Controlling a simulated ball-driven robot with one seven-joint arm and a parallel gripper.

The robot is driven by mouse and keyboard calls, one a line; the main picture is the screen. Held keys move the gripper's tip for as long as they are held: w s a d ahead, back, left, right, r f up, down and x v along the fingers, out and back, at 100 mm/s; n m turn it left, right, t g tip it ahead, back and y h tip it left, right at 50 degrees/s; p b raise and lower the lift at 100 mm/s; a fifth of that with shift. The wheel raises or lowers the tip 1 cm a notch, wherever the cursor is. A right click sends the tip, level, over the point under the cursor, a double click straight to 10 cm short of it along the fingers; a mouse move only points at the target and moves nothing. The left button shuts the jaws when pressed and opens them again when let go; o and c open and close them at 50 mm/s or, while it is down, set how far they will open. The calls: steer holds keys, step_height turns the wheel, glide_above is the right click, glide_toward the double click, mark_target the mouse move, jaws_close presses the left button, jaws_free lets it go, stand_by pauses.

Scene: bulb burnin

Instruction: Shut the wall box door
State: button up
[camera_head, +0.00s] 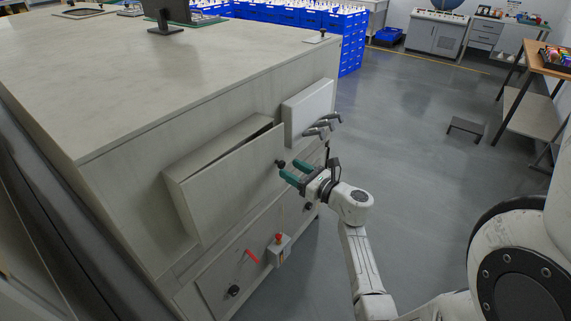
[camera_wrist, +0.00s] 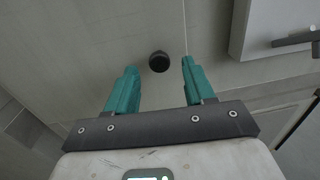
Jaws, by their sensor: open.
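The wall box (camera_head: 217,147) is a pale, shallow box on the side of the large cabinet. Its flat door (camera_head: 229,183) stands slightly ajar, with a dark gap along the top edge. A black round knob (camera_head: 281,163) sits near the door's right edge. My gripper (camera_head: 291,171) is open beside the knob, its two teal fingers pointing at the door. In the wrist view the knob (camera_wrist: 159,62) appears between the open fingertips (camera_wrist: 159,68), with visible space on both sides. The door face (camera_wrist: 70,50) fills much of that view.
A white box with grey levers (camera_head: 307,112) projects from the cabinet just right of the door. Below are a red handle (camera_head: 252,257) and a grey switch box with a red button (camera_head: 279,249).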

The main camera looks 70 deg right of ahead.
mark_target(283, 165)
steer(key=shift+x, duration=1.8)
steer(key=shift+c, duration=0.4)
jaws_close()
